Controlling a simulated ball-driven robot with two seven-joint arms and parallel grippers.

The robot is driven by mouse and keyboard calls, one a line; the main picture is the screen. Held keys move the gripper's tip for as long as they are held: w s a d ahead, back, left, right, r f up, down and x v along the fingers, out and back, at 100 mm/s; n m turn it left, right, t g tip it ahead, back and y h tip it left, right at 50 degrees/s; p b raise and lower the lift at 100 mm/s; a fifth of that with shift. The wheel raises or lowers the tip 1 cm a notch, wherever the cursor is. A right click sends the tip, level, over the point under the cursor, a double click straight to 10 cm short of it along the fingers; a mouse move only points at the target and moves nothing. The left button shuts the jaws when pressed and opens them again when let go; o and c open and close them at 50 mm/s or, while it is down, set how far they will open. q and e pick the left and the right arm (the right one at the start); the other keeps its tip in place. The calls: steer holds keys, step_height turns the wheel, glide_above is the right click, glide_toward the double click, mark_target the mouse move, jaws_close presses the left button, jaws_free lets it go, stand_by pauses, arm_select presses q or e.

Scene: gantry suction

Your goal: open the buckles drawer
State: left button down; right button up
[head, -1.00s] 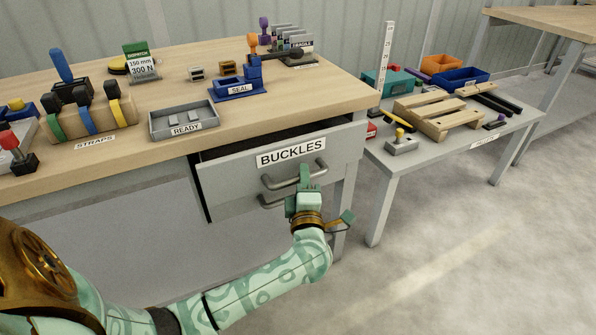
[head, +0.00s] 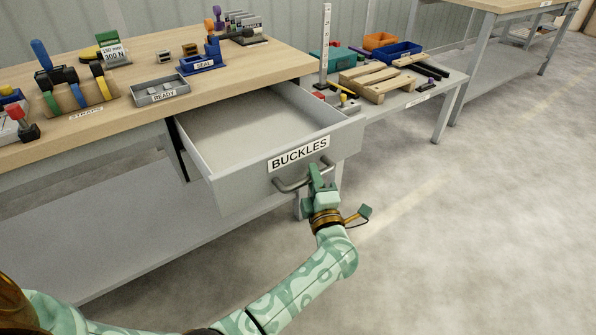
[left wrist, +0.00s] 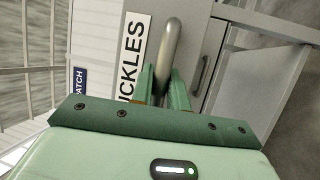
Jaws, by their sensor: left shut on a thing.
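The buckles drawer (head: 245,190) is grey and stands well out from under the wooden bench top; its visible inside looks bare. Its front carries the BUCKLES label (head: 299,153) and a grey bar handle (head: 291,185). My left gripper (head: 317,178) is shut on that handle near its right part. In the left wrist view, the handle (left wrist: 171,45) runs between the two green fingers (left wrist: 164,85), beside the label (left wrist: 133,52). My right gripper is not in view.
The bench top (head: 130,105) holds a READY tray (head: 160,91), a blue SEAL holder (head: 203,64) and a straps rack (head: 77,92). A low side table (head: 425,95) with a wooden pallet (head: 378,84) stands right of the drawer. The floor (head: 460,240) at right is clear.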

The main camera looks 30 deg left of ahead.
arm_select(q)
steer(key=shift+s+d+f, duration=0.1)
steer(key=shift+s+d, duration=0.1)
steer(key=shift+d, duration=0.15)
steer(key=c, duration=1.4)
jaws_free()
steer(key=shift+o, duration=0.2)
